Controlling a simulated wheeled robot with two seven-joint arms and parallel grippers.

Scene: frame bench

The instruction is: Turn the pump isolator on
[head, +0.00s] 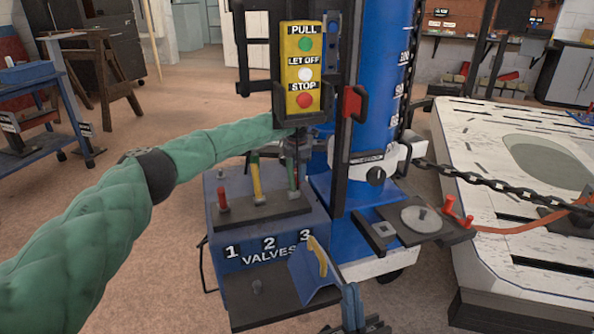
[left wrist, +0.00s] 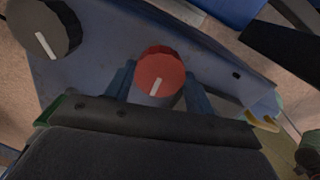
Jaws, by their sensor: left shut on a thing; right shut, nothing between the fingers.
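A round red knob (left wrist: 158,72) with a short white line on its face shows in the left wrist view on a blue-grey panel (left wrist: 95,67). The white line is tilted slightly from the picture's vertical. My left gripper (left wrist: 157,92) has its blue fingers on either side of this knob and is shut on it. No label shows by the knob, so I cannot read whether it is the pump isolator. In the head view the left gripper is mostly hidden behind the yellow pendant (head: 304,60). My right gripper (head: 359,312) is shut and empty at the bottom edge.
A dark knob (left wrist: 45,27) with a white line sits left of the red one. A valve box (head: 240,284) with several levers stands below the pendant. A black knob (head: 376,176) is on a white block. A chain (head: 500,184) runs right, above the white slotted table (head: 480,225).

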